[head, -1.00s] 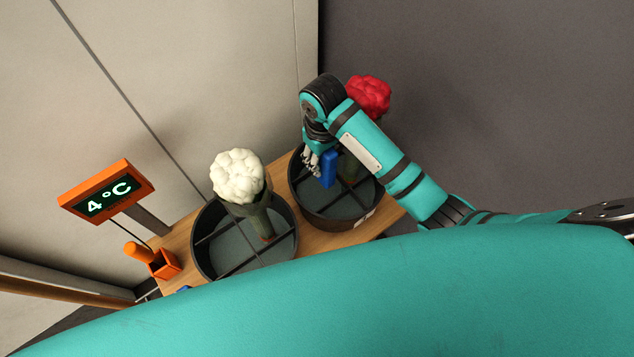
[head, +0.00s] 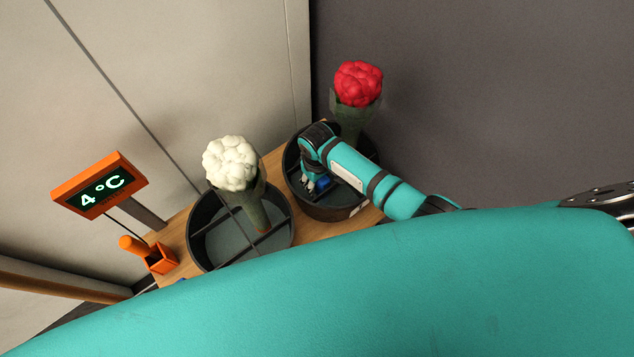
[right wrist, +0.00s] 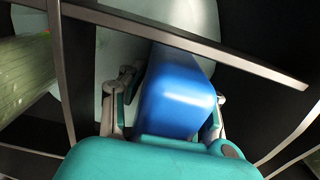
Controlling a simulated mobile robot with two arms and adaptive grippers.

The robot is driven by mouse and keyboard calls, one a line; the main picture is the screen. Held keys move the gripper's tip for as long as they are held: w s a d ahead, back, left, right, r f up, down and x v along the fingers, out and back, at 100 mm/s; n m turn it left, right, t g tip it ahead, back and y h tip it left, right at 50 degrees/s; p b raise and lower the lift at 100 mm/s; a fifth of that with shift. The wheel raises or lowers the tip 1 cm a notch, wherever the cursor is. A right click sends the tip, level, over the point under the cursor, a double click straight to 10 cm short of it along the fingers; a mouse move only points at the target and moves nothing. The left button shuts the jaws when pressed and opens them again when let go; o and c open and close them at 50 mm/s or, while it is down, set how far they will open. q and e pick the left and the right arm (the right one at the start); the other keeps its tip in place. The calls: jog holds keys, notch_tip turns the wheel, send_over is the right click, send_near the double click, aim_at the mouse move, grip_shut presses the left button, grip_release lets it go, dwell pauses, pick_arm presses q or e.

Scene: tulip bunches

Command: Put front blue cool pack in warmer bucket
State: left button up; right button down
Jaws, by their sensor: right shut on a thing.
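My right gripper (head: 314,183) is shut on a blue cool pack (head: 323,184) inside the dark right bucket (head: 321,212). In the right wrist view, the blue cool pack (right wrist: 178,92) sits between the two fingers, low among the divider bars (right wrist: 170,38). I cannot tell whether it touches the bucket floor. A red tulip bunch (head: 358,84) stands in the same bucket, behind the gripper. The left bucket (head: 202,252) holds a white tulip bunch (head: 231,163). My left gripper is not in view.
An orange display (head: 98,187) reading 4°C stands at the left, beside an orange holder (head: 160,259) with an orange-handled item. Both buckets stand on a wooden table (head: 176,232) near the walls. My teal body hides the table's front.

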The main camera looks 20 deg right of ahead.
jog(key=shift+w+f, duration=0.1)
jog(key=shift+f, duration=0.1)
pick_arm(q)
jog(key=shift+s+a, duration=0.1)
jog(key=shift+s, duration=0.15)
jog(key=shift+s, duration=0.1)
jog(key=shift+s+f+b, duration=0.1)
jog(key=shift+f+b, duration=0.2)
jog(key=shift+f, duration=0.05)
pick_arm(e)
jog(key=shift+f, duration=0.6)
jog(key=c, duration=1)
grip_release()
jog(key=shift+o, duration=0.2)
